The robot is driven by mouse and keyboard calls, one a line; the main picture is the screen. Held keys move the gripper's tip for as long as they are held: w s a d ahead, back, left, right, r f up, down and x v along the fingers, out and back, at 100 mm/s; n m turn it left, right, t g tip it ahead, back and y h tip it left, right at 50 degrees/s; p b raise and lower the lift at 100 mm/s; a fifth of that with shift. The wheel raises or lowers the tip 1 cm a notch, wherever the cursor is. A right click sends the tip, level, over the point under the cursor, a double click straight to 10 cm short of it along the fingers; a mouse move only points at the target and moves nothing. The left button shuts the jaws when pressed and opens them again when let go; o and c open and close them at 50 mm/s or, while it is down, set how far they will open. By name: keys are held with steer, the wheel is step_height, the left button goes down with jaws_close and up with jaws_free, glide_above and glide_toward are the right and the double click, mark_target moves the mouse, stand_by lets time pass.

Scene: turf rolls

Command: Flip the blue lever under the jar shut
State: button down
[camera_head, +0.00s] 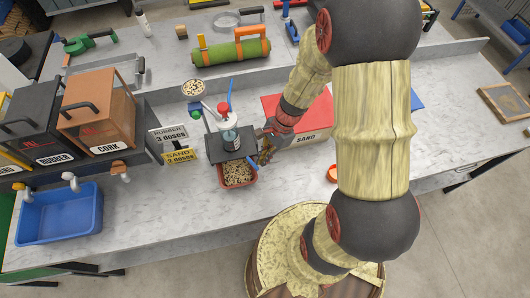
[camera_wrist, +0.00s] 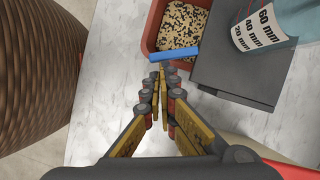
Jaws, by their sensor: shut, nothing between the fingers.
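The jar (camera_head: 229,139), clear with a millimetre scale, stands on a dark grey plate (camera_head: 216,150); part of it shows at the upper right of the wrist view (camera_wrist: 265,28). The blue lever (camera_wrist: 175,54) sticks out sideways from the plate's edge, over the near side of a red tray (camera_wrist: 149,44) of speckled granules. In the head view the lever (camera_head: 251,160) shows beside my gripper (camera_head: 263,153). My gripper (camera_wrist: 160,72) is shut and empty, its fingertips right by the lever; I cannot tell whether they touch it.
A blue lever-like piece (camera_head: 229,95) rises above the jar. Dose signs (camera_head: 180,156) and the cork bin (camera_head: 98,113) stand to the left. The front worktop (camera_head: 150,225) is clear.

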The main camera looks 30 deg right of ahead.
steer(key=m, duration=0.1)
steer(key=s+a+m+t, duration=0.1)
steer(key=shift+a+m, duration=0.2)
steer(key=shift+m, duration=0.2)
steer(key=shift+w+p, duration=0.2)
steer(key=shift+p, duration=0.1)
steer(key=shift+w+d, duration=0.1)
steer(key=shift+w, duration=0.55)
steer(key=shift+r, duration=0.1)
steer(key=p+v, duration=0.9)
steer(key=shift+d+r, duration=0.15)
steer(key=shift+r, duration=0.25)
